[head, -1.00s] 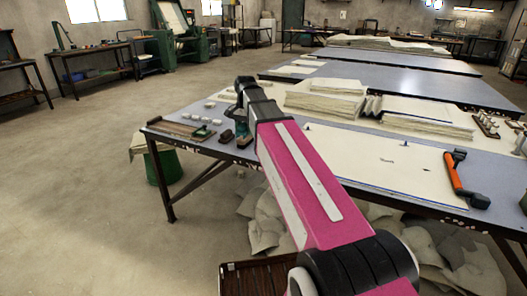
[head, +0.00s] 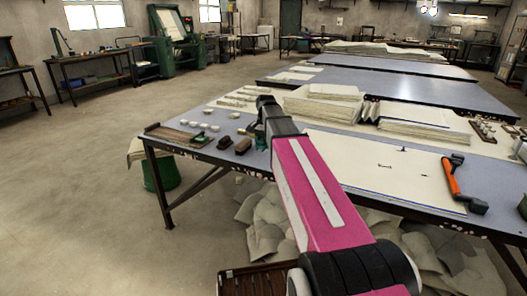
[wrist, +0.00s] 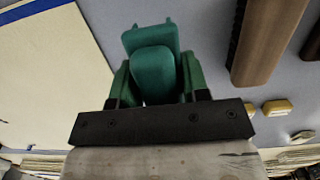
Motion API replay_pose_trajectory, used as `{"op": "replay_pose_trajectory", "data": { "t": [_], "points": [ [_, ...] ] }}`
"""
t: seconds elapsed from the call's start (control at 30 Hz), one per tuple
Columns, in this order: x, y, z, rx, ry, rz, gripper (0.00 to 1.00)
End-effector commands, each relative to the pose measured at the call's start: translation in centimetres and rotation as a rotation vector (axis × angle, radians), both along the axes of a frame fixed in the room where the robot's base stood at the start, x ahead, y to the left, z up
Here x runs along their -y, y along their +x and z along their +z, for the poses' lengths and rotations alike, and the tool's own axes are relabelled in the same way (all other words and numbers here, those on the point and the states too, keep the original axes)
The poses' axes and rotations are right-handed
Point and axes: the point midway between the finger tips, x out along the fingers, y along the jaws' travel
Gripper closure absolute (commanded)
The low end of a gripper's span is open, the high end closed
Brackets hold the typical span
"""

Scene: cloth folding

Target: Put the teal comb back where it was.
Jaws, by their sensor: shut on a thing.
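The teal comb (wrist: 153,62) shows in the wrist view between the two green fingers of my gripper (wrist: 156,82). My gripper is shut on it. In the head view a small teal patch (head: 261,144) shows at the end of my pink arm, just right of a brown block; my arm hides most of it. Below the comb in the wrist view is the grey-blue table top (wrist: 215,50). I cannot tell whether the comb touches the table.
A brown block (wrist: 268,38) with a dark bristled side lies right of the comb, and a cream sheet (wrist: 55,75) with a blue edge lies left. In the head view, a wooden tray (head: 176,136) and several small pale pieces (head: 207,125) lie further left.

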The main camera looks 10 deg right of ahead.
Motion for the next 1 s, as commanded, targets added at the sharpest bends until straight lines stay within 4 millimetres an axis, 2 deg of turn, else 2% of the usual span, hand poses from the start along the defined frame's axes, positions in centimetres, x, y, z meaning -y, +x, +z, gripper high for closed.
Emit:
{"op": "replay_pose_trajectory", "data": {
  "t": [0.3,0.7,0.73,0.8,1.0],
  "points": [
    [0.0,-0.1,-3.6,-0.001,0.000,0.000,0.80],
    [0.0,0.0,-4.1,0.000,0.000,0.000,0.80],
    [0.0,0.0,-4.1,0.000,0.000,0.000,0.55],
    [0.0,0.0,-4.1,0.000,0.000,0.000,0.32],
    [0.0,0.0,-4.1,0.000,0.000,0.000,0.32]
  ]
}}
